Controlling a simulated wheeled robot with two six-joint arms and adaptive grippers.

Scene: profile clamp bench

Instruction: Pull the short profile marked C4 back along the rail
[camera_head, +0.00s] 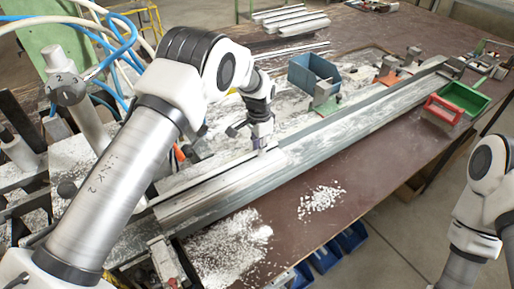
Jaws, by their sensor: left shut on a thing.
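A short silver profile (215,189) lies along the near left part of the long metal rail (365,114). No C4 mark on it is legible from here. My left gripper (263,148) points down at the far end of the short profile and is shut on it. The fingertips are small in this view, and my left arm hides part of the bench behind it. My right arm shows at the right edge, but its gripper is out of the picture.
A blue bin (313,74) stands behind the rail. A green tray (465,98) and a red-framed box (442,110) stand at the right. White chips (321,200) lie on the brown bench top in front. Several profiles (291,18) lie at the back.

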